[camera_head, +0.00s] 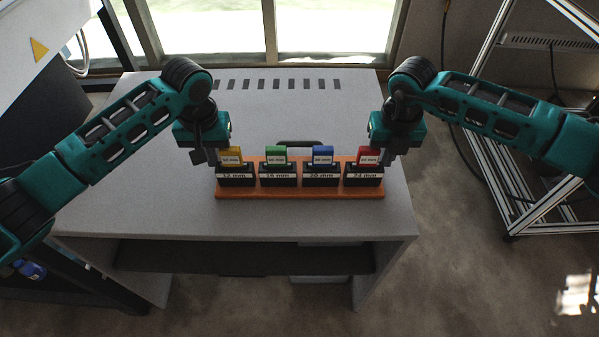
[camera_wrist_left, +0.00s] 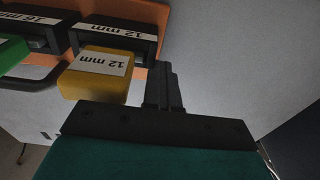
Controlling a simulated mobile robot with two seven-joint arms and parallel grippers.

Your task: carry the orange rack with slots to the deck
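The orange rack (camera_head: 300,194) is in the middle of the head view, over the grey table. It has several dark slots labelled in mm, with yellow (camera_head: 230,155), green (camera_head: 276,155), blue (camera_head: 322,155) and red (camera_head: 368,155) blocks. My left gripper (camera_head: 213,158) is at its back left corner. In the left wrist view the fingers (camera_wrist_left: 165,85) are close together against the orange end, beside the yellow block (camera_wrist_left: 98,75). My right gripper (camera_head: 386,154) is at the back right corner, its fingers narrow and partly hidden. I cannot tell which surface is the deck.
The grey table (camera_head: 140,205) has free room left of and behind the rack. A dark handle (camera_head: 298,143) shows just behind the rack. A metal frame (camera_head: 512,190) stands to the right. A white panel with a yellow triangle (camera_head: 39,49) is at the upper left.

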